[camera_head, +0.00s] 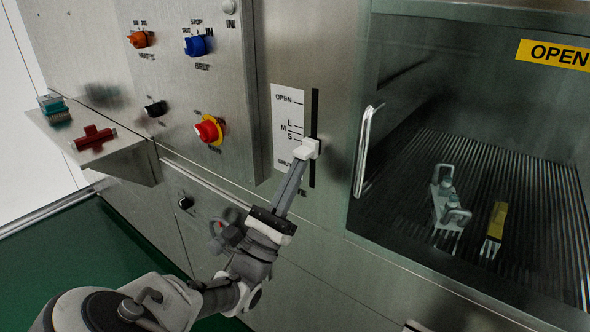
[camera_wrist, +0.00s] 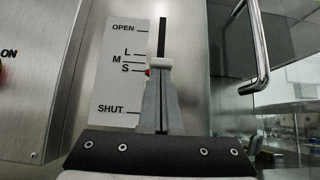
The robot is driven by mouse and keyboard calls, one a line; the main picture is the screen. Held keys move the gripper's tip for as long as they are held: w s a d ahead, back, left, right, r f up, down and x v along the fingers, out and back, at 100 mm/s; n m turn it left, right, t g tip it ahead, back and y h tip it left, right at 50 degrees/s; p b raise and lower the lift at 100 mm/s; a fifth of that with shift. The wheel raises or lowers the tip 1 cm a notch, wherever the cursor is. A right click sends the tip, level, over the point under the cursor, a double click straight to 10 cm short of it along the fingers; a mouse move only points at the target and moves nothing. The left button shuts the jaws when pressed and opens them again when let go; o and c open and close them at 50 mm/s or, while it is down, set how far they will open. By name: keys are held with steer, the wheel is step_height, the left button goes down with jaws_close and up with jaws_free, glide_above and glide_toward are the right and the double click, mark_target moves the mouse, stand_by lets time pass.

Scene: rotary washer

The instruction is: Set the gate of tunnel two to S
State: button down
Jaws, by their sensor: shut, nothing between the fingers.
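The gate scale (camera_head: 287,125) is a white plate marked OPEN, L, M, S and SHUT, beside a dark vertical slot (camera_head: 314,105). A white slider knob (camera_head: 307,149) sits in the slot. In the wrist view the knob (camera_wrist: 161,63) shows with a small red pointer (camera_wrist: 147,72) at its left, about level with the S line. My gripper (camera_head: 301,163) is shut, with its fingertips at the underside of the knob. In the wrist view my closed fingers (camera_wrist: 161,76) cover the slot below the knob. Whether they touch it is hard to tell.
A glass door with a metal handle (camera_head: 365,150) stands right of the slot; tools lie on the ribbed floor behind it. Left is a control panel with a red knob (camera_head: 209,130) and a blue switch (camera_head: 198,45). A small shelf (camera_head: 107,148) juts out farther left.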

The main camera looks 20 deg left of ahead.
steer(key=shift+r+p, duration=0.5)
steer(key=shift+p, duration=0.15)
steer(key=shift+f, duration=0.15)
